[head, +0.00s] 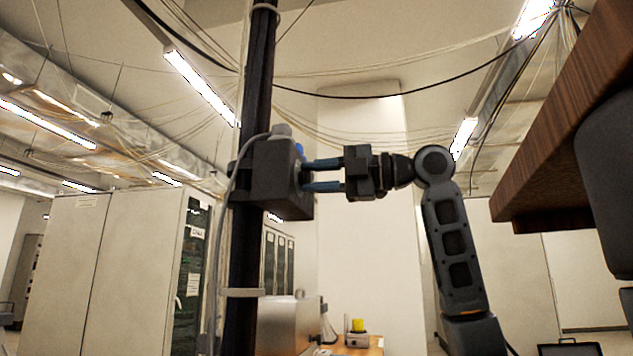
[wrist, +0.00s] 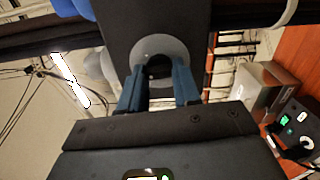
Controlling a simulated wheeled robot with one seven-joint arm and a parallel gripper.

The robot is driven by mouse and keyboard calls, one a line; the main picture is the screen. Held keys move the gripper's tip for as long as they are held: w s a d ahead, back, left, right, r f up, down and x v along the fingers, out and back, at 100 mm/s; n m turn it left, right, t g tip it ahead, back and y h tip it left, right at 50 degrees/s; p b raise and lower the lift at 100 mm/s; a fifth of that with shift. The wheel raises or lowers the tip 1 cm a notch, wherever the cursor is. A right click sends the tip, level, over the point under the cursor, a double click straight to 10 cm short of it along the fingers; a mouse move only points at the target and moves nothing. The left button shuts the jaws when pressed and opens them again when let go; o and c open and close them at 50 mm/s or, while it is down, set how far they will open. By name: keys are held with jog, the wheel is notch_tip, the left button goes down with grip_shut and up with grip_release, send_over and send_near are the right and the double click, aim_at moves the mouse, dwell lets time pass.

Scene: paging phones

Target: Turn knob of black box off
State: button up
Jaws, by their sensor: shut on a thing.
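The black box (head: 270,178) is fixed to a dark vertical pole, left of centre in the head view; its front face (wrist: 128,22) fills the upper middle of the wrist view. On that face is a round grey disc with a dark knob (wrist: 158,70) in its middle. My gripper (head: 308,175) reaches the box from the right, its blue fingers level. In the wrist view my gripper (wrist: 158,78) has one finger on each side of the knob and is shut on it. The fingertips partly hide the knob, and its exact turn cannot be told.
The dark pole (head: 258,75) carries a grey cable. A brown wooden slab (head: 570,130) juts in at upper right. Pale cabinets (head: 95,260) stand at left. A metal case (head: 285,322) and a small device with a yellow top (head: 358,327) are below the box.

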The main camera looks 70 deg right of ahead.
jog(key=n, duration=0.2)
jog(key=n+b, duration=0.1)
jog(key=n, duration=0.1)
jog(key=shift+f+n, duration=0.2)
jog(key=shift+n, duration=0.1)
jog(key=shift+n+b, duration=0.45)
jog(key=shift+n, duration=1.35)
jog(key=o, duration=1.1)
jog(key=shift+c, duration=0.2)
jog(key=s+d, duration=0.1)
jog(key=s, duration=0.6)
jog(key=shift+s+d+b, duration=0.2)
jog(key=shift+s+b, duration=0.15)
